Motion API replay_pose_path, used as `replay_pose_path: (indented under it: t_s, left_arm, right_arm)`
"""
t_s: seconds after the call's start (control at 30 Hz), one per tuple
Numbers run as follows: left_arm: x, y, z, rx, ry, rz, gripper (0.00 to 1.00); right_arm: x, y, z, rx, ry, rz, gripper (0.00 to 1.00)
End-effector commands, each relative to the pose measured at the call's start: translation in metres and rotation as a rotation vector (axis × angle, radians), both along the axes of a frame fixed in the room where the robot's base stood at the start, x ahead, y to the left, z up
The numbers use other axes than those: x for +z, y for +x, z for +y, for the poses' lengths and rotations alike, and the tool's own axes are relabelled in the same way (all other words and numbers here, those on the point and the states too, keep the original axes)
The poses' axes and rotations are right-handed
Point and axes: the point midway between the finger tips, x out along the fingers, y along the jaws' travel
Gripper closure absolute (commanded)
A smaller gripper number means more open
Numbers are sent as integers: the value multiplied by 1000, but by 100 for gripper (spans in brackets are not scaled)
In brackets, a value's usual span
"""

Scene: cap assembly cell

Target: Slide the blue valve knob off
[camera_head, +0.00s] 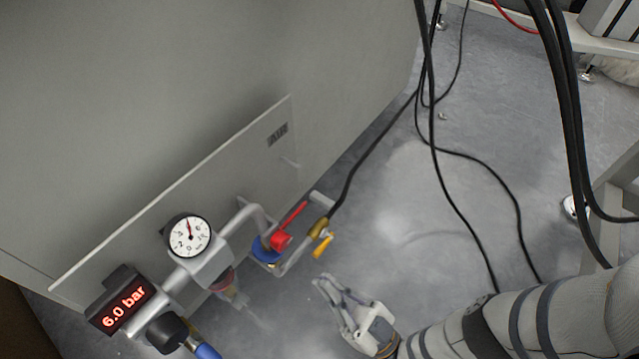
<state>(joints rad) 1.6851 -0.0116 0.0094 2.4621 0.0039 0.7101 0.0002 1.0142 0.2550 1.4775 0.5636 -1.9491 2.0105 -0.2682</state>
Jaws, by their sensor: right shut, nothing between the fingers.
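A blue round part (265,250), which looks like the blue valve knob, sits on the pipework of the air panel. A red lever (289,228) stands beside it and partly covers it. My right gripper (328,287) is shut and empty. It shows to the lower right of the blue part, apart from it in the picture, with the grey floor behind it. My left gripper is out of view.
A panel (230,165) marked AIR carries a round gauge (188,236), a display (122,306) reading 6.0 bar and a yellow lever (323,245). A blue fitting (207,351) shows at the bottom edge. Black cables (433,130) hang and lie across the right side.

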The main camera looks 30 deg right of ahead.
Motion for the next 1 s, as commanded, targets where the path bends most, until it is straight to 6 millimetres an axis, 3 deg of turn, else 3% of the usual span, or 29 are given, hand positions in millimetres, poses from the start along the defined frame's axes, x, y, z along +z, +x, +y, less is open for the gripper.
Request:
replay_pose_path:
  t_s: [0.3, 0.5, 0.87, 1.0]
  left_arm:
    - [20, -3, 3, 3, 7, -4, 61]
    - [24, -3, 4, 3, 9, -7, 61]
    - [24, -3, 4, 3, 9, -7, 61]
    - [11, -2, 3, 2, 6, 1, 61]
  right_arm:
    - [41, 43, 15, -1, -3, 3, 100]
    - [52, 60, 21, -1, -3, 6, 100]
    - [53, 63, 23, 0, -4, 7, 100]
    - [37, 63, 23, 2, -4, 10, 100]
